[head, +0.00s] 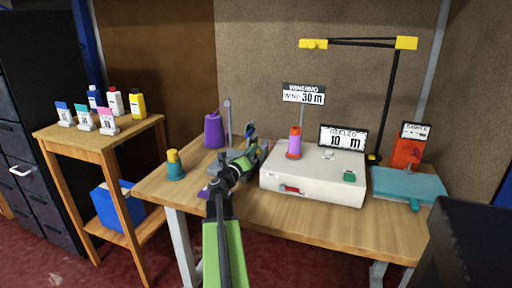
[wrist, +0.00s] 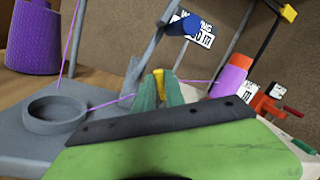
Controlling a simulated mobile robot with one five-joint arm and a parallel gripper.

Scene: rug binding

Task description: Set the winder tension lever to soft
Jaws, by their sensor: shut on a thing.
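The winder, a cream box (head: 330,190), stands on the table with a purple-and-orange spool (head: 294,143) on top and a red handle (head: 292,189) on its front. Left of it is a grey stand (wrist: 100,95) with a round cup (wrist: 57,115), posts and a blue-ended grey rod (wrist: 190,25). My gripper (wrist: 160,90) is over this stand, its teal fingers shut on a small yellow piece (wrist: 158,78). The fingers hide most of that piece; I cannot tell whether it is the tension lever's tip. No soft marking is readable.
A purple yarn cone (head: 213,130) stands behind the stand, and purple thread (wrist: 110,102) runs close to my fingers. A yellow-and-teal spool (head: 175,166) is at the table's left. A teal book-like block (head: 408,184) lies at right. Bottles (head: 137,103) stand on a side shelf.

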